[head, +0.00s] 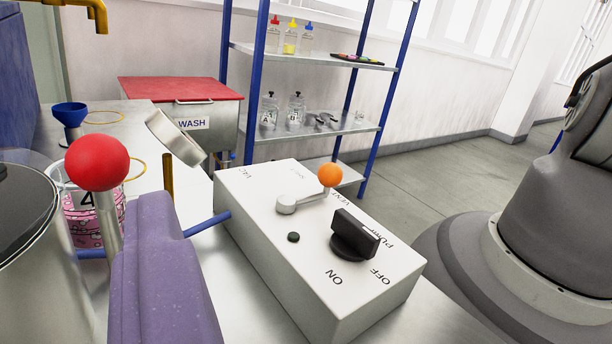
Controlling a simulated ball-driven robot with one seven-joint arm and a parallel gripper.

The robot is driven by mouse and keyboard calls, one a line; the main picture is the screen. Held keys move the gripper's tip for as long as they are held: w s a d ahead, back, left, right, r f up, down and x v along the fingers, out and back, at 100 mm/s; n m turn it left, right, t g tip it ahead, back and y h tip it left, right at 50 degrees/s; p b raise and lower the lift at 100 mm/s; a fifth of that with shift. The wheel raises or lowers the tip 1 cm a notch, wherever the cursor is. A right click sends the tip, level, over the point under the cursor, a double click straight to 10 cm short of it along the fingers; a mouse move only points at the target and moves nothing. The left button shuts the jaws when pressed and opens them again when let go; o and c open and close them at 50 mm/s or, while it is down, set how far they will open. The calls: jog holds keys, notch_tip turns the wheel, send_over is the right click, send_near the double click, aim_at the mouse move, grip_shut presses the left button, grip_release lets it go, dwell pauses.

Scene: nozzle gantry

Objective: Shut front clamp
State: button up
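I cannot make out a part that is clearly the front clamp. A lever with a red ball knob (97,163) on a metal rod stands upright at the left; I cannot tell whether it belongs to the clamp. It stands beside a purple speckled block (164,270) and a metal vessel with a clear lid (28,245), partly cut off by the left edge. My gripper is not in view.
Behind are a pink-filled jar (84,228), a blue funnel (70,116), a wash tank (194,128) and a blue-framed shelf (320,58).

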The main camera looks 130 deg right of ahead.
aim_at(93, 173)
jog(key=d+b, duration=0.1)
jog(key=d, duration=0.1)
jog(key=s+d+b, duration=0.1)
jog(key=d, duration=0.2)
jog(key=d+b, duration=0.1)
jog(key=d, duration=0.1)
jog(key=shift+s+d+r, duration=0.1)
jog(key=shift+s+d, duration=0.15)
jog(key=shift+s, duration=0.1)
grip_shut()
